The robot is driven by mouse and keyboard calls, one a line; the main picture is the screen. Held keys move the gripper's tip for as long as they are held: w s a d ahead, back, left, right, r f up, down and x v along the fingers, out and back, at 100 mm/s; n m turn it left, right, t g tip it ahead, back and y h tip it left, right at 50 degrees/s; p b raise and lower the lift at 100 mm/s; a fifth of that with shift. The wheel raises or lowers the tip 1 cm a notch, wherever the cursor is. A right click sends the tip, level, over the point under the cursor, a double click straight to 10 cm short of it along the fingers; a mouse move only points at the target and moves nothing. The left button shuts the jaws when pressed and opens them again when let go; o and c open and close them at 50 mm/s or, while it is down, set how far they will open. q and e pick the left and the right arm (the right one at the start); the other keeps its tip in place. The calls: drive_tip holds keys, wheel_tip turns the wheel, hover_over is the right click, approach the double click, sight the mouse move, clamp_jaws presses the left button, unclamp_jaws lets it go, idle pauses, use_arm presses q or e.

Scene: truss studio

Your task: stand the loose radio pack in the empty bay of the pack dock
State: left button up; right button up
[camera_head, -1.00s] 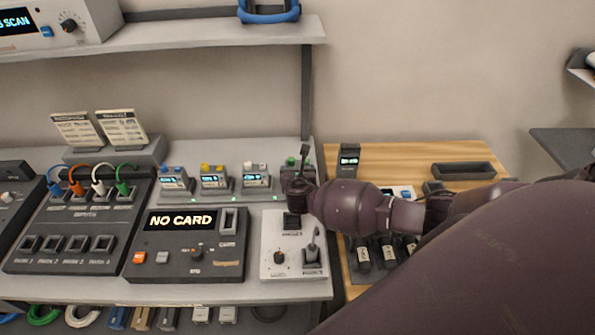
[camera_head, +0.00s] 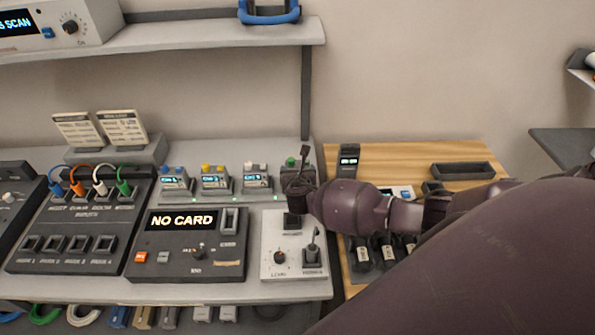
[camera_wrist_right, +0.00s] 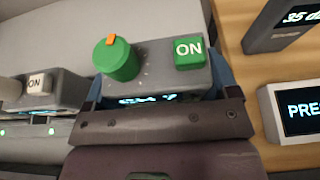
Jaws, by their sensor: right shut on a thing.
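The radio pack with a green knob (camera_wrist_right: 117,60) is grey, with an ON button and a lit screen partly covered by my gripper. My right gripper (camera_wrist_right: 160,92) is shut on it, with a finger on each side. In the head view the pack (camera_head: 292,163) shows at the right end of the pack dock (camera_head: 222,199), mostly behind my right gripper (camera_head: 298,184). It looks roughly upright; its base is hidden, so I cannot tell whether it is seated. Packs with blue (camera_head: 174,181), yellow (camera_head: 214,178) and white (camera_head: 256,177) knobs stand in the dock. My left gripper is out of view.
A NO CARD console (camera_head: 185,245) and a white switch panel (camera_head: 292,262) lie in front of the dock. A shelf post (camera_head: 307,90) rises behind it. A wooden table (camera_head: 400,157) to the right carries a small display (camera_head: 349,157) and a dark tray (camera_head: 463,170).

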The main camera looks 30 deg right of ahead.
drive_tip(key=shift+f+b, duration=0.45)
drive_tip(key=shift+f, duration=0.15)
idle(0.5)
drive_tip(key=o, duration=0.7)
drive_tip(key=shift+o, duration=0.2)
drive_tip(key=shift+p+v, duration=0.9)
drive_tip(key=shift+v, duration=4.6)
